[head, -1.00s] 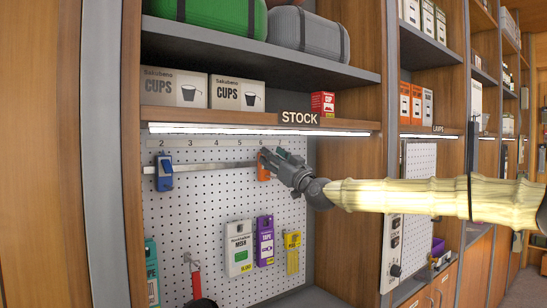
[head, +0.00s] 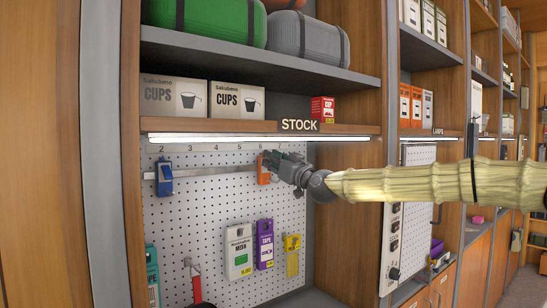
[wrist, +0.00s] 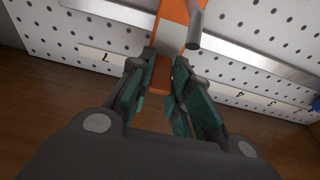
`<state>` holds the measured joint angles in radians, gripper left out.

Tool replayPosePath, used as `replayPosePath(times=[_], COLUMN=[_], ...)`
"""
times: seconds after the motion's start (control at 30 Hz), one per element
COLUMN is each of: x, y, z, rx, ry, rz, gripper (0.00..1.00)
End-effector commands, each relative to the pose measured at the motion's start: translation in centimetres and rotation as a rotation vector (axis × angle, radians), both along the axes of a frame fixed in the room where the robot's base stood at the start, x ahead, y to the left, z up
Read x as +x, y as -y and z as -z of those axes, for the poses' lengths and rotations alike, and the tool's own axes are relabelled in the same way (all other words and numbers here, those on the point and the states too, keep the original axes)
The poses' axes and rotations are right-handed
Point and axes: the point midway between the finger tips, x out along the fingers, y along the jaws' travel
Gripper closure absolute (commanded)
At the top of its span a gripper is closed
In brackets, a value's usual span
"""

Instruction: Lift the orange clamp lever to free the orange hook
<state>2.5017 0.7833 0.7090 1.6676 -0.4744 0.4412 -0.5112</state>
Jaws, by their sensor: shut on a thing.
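The orange hook (head: 263,172) is clamped on the metal rail at the right end of the pegboard, below the "6" mark. It shows large in the wrist view (wrist: 173,28), with a grey peg sticking out. Its orange clamp lever (wrist: 160,78) lies between the green finger pads of my gripper (wrist: 160,92). My gripper (head: 271,161) is shut on the lever. In the head view the fingers cover the lever and part of the hook.
A blue hook (head: 165,179) sits on the rail (head: 215,171) at the left. Several packs hang lower, including a purple tape pack (head: 265,243). The "STOCK" shelf edge (head: 215,127) and light bar run just above my gripper. A wooden post (head: 345,160) stands right.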

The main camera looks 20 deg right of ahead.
Motion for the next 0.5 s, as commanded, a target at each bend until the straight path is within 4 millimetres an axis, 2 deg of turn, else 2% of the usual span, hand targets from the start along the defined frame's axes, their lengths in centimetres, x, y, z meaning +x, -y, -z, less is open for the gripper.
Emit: replayPosePath(times=[0.07, 0.5], x=[-0.05, 0.15], y=[-0.16, -0.12], z=[-0.92, -1.26], rx=[-0.016, -0.086], ry=[-0.035, -0.235], rz=[-0.001, 0.000], gripper=[1.00, 1.00])
